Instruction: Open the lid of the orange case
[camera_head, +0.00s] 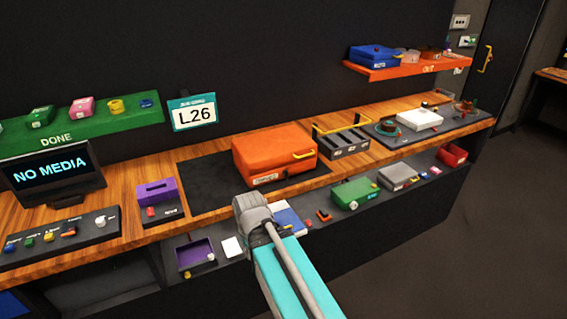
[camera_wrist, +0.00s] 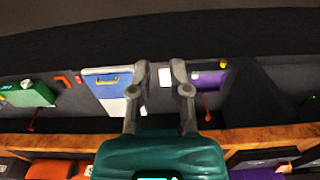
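The orange case (camera_head: 274,154) sits on a dark mat on the wooden counter in the head view. An orange surface (camera_wrist: 48,169), likely the same case, shows at the lower left of the wrist view, cut off by the edge. My gripper (camera_wrist: 158,75) is open and empty, its two grey fingers apart. It is away from the case; in the head view my arm is in front of and below it, and the fingertips cannot be made out there.
A purple box (camera_head: 157,191) and a screen (camera_head: 53,174) stand left of the case. A black tray with a yellow handle (camera_head: 342,141) is on its right. A lower shelf holds a green case (camera_head: 354,193) and a purple bin (camera_head: 196,254). Bare dark mat (camera_head: 207,187) lies left of the case.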

